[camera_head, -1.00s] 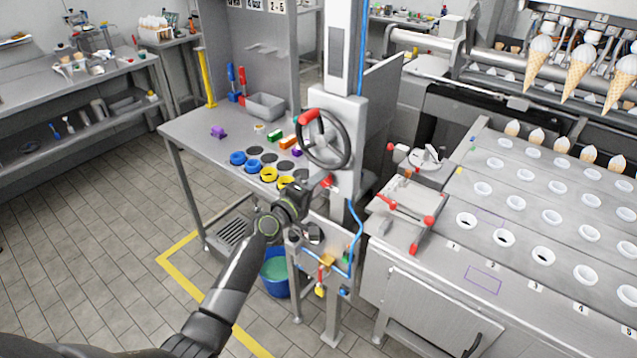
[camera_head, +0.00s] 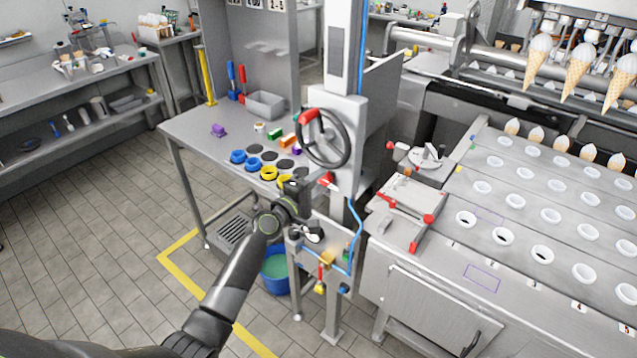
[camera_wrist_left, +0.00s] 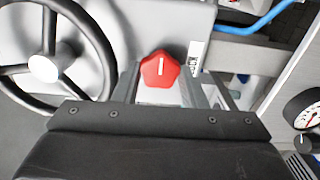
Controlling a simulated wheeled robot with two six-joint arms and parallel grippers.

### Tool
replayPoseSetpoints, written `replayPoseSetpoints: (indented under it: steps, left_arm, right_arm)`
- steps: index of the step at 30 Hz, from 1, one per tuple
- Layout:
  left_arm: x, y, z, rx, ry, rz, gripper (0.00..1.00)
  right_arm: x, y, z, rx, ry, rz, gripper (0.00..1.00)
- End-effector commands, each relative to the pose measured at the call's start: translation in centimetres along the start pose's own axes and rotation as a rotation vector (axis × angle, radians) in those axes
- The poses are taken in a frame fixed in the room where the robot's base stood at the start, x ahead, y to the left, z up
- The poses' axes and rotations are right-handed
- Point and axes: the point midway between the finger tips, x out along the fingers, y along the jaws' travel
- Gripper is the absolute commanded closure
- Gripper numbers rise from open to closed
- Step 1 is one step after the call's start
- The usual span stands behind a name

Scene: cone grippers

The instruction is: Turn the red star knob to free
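The red star knob (camera_head: 326,180) sits on the grey machine column below the handwheel. In the left wrist view the red star knob (camera_wrist_left: 158,72) faces me, and its white pointer line runs straight up the picture. My left gripper (camera_head: 312,184) is right in front of it. In the left wrist view my left gripper (camera_wrist_left: 162,92) is open, with a grey finger on each side of the knob's lower part. I cannot tell whether the fingers touch it. A small label with dark marks (camera_wrist_left: 196,55) is right of the knob, too small to read. My right gripper is not in view.
The black handwheel (camera_head: 325,138) with a red grip is just above the knob; its rim is close left in the wrist view. A blue hose (camera_head: 356,235) runs down at the right. Yellow and blue rings (camera_head: 268,174) lie on the table to the left.

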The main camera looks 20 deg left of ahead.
Motion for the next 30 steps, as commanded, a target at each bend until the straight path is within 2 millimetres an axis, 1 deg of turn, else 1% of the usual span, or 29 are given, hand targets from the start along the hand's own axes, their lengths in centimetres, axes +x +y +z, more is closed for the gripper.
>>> replayPoseSetpoints:
  steps: [1,4,5,13,17,20,23,30]
  left_arm:
    - [0.0,-0.1,0.0,-0.002,0.0,-0.002,0.56]
    - [0.0,-0.1,0.0,-0.001,0.0,-0.002,0.43]
    - [0.0,-0.1,0.0,-0.001,0.0,-0.001,0.41]
    - [-0.1,0.0,0.0,0.001,0.0,-0.001,0.41]
    - [-0.8,-0.1,0.0,0.002,0.0,-0.002,0.41]
    - [-2.0,-0.1,0.0,0.001,0.0,-0.002,0.41]
    - [-3.8,-0.2,-0.1,0.003,0.001,-0.002,0.41]
    - [-8.6,-0.3,-0.1,0.004,0.0,-0.003,0.41]
  right_arm:
    - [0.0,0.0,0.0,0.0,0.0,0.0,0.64]
    - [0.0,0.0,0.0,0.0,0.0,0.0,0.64]
    - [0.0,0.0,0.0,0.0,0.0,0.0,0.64]
    - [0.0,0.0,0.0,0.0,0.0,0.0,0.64]
    - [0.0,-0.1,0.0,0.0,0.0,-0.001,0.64]
    - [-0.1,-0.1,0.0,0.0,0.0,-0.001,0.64]
    - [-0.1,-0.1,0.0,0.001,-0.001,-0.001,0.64]
    - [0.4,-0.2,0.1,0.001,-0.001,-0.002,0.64]
